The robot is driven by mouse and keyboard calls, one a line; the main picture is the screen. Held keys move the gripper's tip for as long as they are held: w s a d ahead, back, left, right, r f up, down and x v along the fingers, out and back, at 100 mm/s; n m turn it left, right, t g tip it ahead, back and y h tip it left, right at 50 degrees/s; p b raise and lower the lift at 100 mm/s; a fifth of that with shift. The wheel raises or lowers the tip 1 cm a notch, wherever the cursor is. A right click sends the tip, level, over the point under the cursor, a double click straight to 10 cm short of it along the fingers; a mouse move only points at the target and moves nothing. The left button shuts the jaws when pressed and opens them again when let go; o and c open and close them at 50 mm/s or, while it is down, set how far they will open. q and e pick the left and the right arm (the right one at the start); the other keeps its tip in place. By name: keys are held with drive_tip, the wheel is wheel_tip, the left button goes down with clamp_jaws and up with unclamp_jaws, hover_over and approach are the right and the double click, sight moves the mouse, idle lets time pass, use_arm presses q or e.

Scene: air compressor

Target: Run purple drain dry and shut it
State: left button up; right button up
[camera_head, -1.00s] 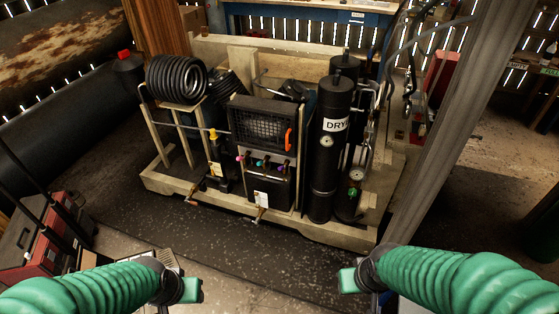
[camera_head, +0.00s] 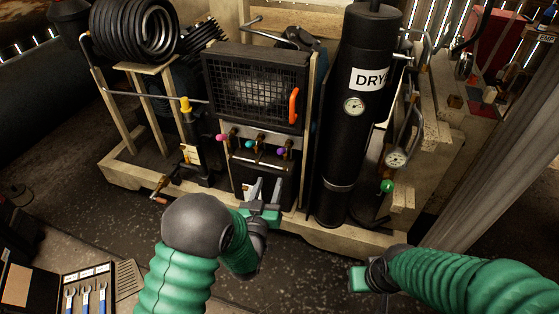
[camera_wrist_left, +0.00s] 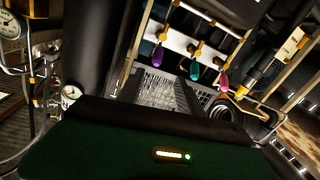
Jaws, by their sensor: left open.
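The purple drain knob (camera_head: 281,151) is the rightmost of three small knobs on the panel below the black mesh grille. The teal knob (camera_head: 260,140) and pink knob (camera_head: 222,138) are to its left. In the left wrist view the purple knob (camera_wrist_left: 158,56) hangs from a pale rail, beside the teal (camera_wrist_left: 194,70) and pink (camera_wrist_left: 224,83) ones. My left gripper (camera_head: 265,188) is open and empty, just below and in front of the purple knob, apart from it. My right gripper (camera_head: 357,278) is low at the right, away from the machine; its fingers do not show clearly.
An orange handle (camera_head: 294,105) is on the grille's right side. A tray of wrenches (camera_head: 88,292) lies lower left.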

sight(281, 153)
use_arm(q)
drive_tip(key=w+d+b, duration=0.1)
drive_tip(key=w, duration=0.3)
drive_tip(key=w+d+b, duration=0.1)
drive_tip(key=w, duration=0.4)
drive_tip(key=w+d+b, duration=0.1)
drive_tip(key=w+b, duration=0.1)
drive_tip(key=w, duration=0.2)
drive_tip(key=shift+w+d, duration=0.15)
drive_tip(key=shift+w+r, duration=0.1)
drive_tip(key=shift+w, duration=0.35)
drive_tip(key=shift+d, duration=0.1)
clamp_jaws()
